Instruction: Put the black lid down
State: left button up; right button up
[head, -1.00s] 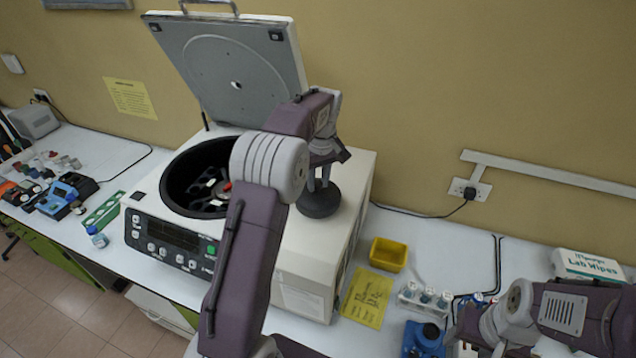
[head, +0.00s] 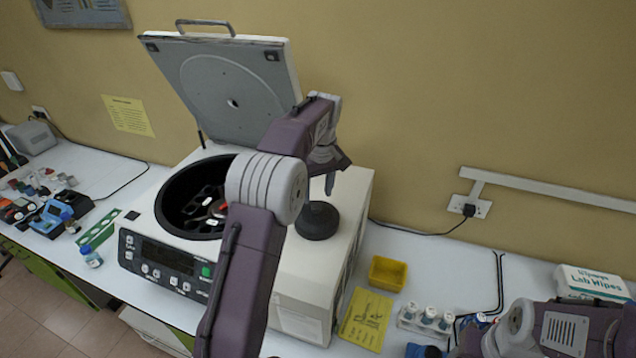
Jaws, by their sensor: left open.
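The round black lid (head: 316,222) rests on the white top of the centrifuge (head: 342,205), to the right of its open bowl. My left gripper (head: 329,186) is above the lid, with its fingers pointing down near the lid's knob. The jaws are open, and the arm partly hides them. The centrifuge's grey hinged cover (head: 225,85) stands raised, and the dark rotor (head: 197,205) shows in the bowl, partly behind my left arm. My right arm comes in at the lower right; its gripper is not visible.
A yellow tray (head: 388,273), a yellow sheet (head: 366,318) and a rack of vials (head: 427,318) lie right of the centrifuge. A lab wipes box (head: 592,283) stands at the far right. A green rack (head: 98,230) and a small bottle (head: 91,256) are at left.

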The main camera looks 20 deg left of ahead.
pick_arm(q)
notch_tip(320, 180, up, 7)
jog(key=shift+s+d+p, duration=0.3)
jog(key=shift+s+p, duration=0.1)
jog(key=shift+f, duration=0.2)
jog(key=s+d+f+m, duration=0.3)
jog(key=s+f+m, duration=0.1)
jog(key=s+f, duration=0.5)
jog(key=s+d+f+m+h, duration=0.1)
jog(key=s+d+f+m, duration=0.2)
jog(key=s, duration=1.1)
notch_tip(320, 180, down, 6)
jog(key=shift+s+d+r+m, duration=0.15)
jog(key=shift+s+d+m, duration=0.15)
jog(key=shift+m, duration=0.9)
jog(key=shift+w, duration=0.1)
